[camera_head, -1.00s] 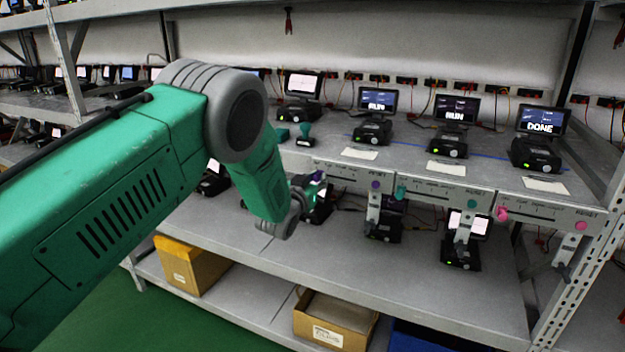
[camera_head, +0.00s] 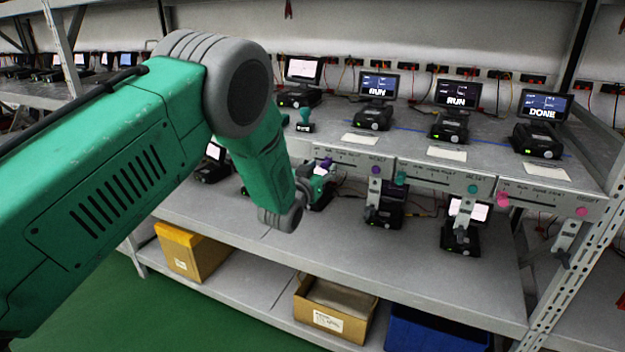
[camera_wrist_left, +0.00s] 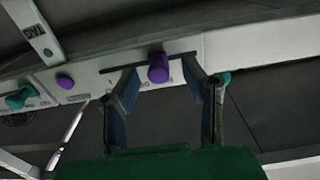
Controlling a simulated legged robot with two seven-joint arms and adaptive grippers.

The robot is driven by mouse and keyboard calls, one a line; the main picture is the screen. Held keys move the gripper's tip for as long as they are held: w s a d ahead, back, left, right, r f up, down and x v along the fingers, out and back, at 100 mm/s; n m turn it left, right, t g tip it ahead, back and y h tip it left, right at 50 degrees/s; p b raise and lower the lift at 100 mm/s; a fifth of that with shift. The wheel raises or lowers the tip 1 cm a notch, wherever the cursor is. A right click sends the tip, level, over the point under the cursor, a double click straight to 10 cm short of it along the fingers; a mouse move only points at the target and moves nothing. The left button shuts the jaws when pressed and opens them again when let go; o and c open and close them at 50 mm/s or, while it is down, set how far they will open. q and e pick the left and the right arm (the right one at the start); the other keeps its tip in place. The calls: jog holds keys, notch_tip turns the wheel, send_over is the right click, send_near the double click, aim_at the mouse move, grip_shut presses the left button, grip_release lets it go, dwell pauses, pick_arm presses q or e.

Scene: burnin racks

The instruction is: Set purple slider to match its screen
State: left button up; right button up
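The purple slider knob (camera_head: 326,163) sits toward the left end of its slot on the front panel at the shelf edge, left of a round purple button (camera_head: 376,170). The screen (camera_head: 379,87) above that panel reads RUN. My left gripper (camera_head: 318,180) is just below the knob in the head view. In the left wrist view, the purple knob (camera_wrist_left: 158,68) stands between the tips of my open left gripper (camera_wrist_left: 161,76), with gaps on both sides. The panel's position labels are too small to read surely. My right gripper is not in view.
Neighbouring panels have a teal knob (camera_head: 400,178) and a pink knob (camera_head: 503,199). Other screens read RUN (camera_head: 457,94) and DONE (camera_head: 544,105). Devices stand on the shelf below. A cardboard box (camera_head: 332,312) and a blue bin (camera_head: 437,330) are on the lowest shelf.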

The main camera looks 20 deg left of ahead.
pick_arm(q)
jog(key=s, duration=1)
jog(key=s+f+g+b, duration=0.2)
jog(key=s+f+g, duration=0.3)
jog(key=s+f, duration=0.65)
jog(key=s+f+g+b, duration=0.2)
jog(key=s+f+g, duration=0.2)
jog(key=s+f, duration=0.7)
jog(key=s+d+f+g+b, duration=0.1)
jog(key=s+f+g, duration=0.3)
jog(key=s, duration=0.6)
jog(key=s+d+f+g+b, duration=0.1)
jog(key=s+f+g, duration=0.3)
jog(key=s+f, duration=0.3)
jog(key=s, duration=0.4)
jog(key=shift+s+m, duration=0.2)
jog(key=shift+m, duration=0.1)
